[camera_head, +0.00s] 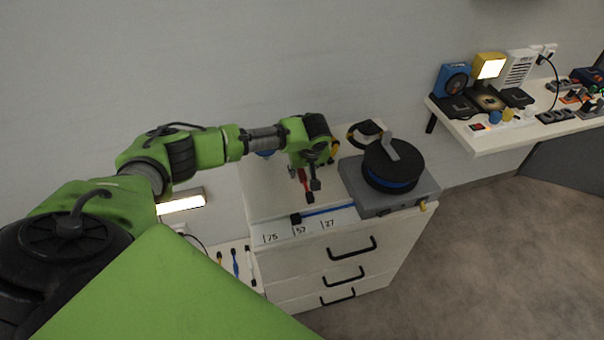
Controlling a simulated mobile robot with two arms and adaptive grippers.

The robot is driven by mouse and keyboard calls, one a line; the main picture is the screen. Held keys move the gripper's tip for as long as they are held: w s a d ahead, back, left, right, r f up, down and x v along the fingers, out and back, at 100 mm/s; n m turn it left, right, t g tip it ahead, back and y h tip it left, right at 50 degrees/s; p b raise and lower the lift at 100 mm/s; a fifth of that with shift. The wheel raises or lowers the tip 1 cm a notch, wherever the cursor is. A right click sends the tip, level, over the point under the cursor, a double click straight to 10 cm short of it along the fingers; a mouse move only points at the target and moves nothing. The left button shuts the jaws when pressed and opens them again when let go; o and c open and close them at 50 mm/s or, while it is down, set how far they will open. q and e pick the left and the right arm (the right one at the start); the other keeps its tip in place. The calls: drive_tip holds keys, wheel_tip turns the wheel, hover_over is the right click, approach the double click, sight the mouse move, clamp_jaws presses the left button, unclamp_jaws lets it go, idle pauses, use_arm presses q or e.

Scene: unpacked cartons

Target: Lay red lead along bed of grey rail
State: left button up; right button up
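My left gripper (304,180) points down over the top of the white drawer cabinet. A short red piece (303,175), perhaps part of the red lead, shows between its dark fingers, with a dark end just below. The rest of it is hidden, and I cannot tell whether the fingers grip it or it lies behind them. I cannot make out a grey rail clearly. A blue lead (328,210) with a black end lies along the cabinet's front edge, beside the marks 75, 57 and 27. My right gripper is not in view.
A grey box (406,198) with a black reel (392,165) stands right of my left gripper. The white cabinet (305,257) has black handles. Coloured leads (235,262) hang at its left. A wall shelf (494,133) at the right carries several devices.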

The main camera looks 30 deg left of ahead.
use_arm(q)
drive_tip(key=shift+w+a+f, duration=0.1)
drive_tip(key=shift+f, duration=0.3)
clamp_jaws()
drive_tip(key=shift+r, duration=0.1)
